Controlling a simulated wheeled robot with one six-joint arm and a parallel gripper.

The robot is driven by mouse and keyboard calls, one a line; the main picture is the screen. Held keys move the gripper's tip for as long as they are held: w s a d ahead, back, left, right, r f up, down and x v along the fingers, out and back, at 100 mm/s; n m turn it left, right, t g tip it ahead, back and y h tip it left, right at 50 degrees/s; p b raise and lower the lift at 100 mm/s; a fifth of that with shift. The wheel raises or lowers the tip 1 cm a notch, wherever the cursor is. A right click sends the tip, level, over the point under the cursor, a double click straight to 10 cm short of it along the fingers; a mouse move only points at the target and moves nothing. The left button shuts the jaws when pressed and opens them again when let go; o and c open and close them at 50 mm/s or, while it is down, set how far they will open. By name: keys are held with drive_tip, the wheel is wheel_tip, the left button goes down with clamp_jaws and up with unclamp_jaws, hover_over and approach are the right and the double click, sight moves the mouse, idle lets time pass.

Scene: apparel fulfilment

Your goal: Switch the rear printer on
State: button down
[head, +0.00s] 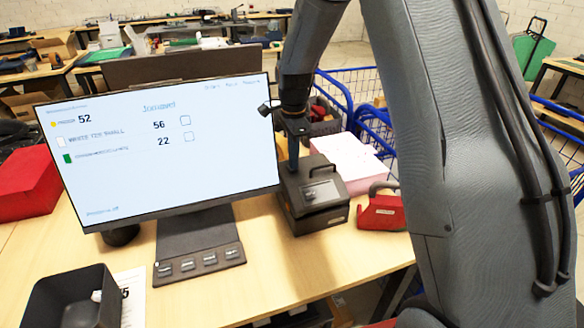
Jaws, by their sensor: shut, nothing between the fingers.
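A dark grey box-shaped printer (318,208) with a handle-like part on top stands on the wooden table, right of the monitor. My gripper (293,166) is shut and empty, pointing down at the printer's back left top edge. I cannot tell whether its tips touch the printer. No power switch can be made out, and my gripper hides part of the printer's rear. The monitor (160,150) shows a list with the numbers 52, 56 and 22. Small text at its lower left seems to end in "off".
A red tape dispenser (382,212) and a white-pink stack (349,160) lie right of the printer. A button panel (200,262) is below the monitor. A black bin (70,298) and a red box (27,184) are at left. Blue wire carts (350,88) stand behind.

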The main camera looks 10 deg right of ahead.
drive_tip(key=shift+f, duration=0.5)
drive_tip(key=shift+r, duration=0.1)
wheel_tip(320, 180, up, 8)
drive_tip(key=p, duration=0.4)
drive_tip(key=shift+p, duration=0.3)
idle(0.5)
drive_tip(key=shift+s, duration=0.1)
drive_tip(key=s+d+f+n+b, duration=0.1)
drive_tip(key=s+n+b, duration=0.1)
drive_tip(key=s+n, duration=0.6)
drive_tip(key=s+d+f+n+t+b, duration=0.1)
drive_tip(key=s+n, duration=0.7)
drive_tip(key=s, duration=1)
drive_tip(key=shift+s+d+f+n+b, duration=0.15)
drive_tip(key=shift+d+f+n+b, duration=0.25)
drive_tip(key=shift+b, duration=0.45)
